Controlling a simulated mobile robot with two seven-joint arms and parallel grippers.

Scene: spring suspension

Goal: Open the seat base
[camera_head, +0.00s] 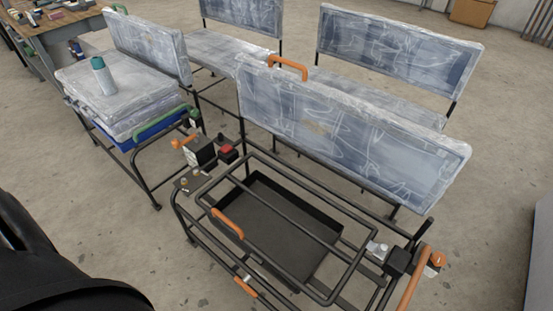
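The near seat stands in front of me as a black tubular frame (298,170) with no cushion on its base. A dark open tray (277,222) shows under the base bars, which lie low over it. An orange handle (228,223) sits on the left part of the base frame, and another orange grip (245,287) is on the front bar. The plastic-wrapped backrest (350,130) stands upright behind the base, with an orange handle (287,66) on top. Neither of my grippers shows in the head view.
A red-topped part (228,152) and a black box sit at the frame's left corner. An orange lever (413,278) rises at the right. A second wrapped seat (115,95) with a teal bottle (103,76) stands left. More wrapped seats stand behind.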

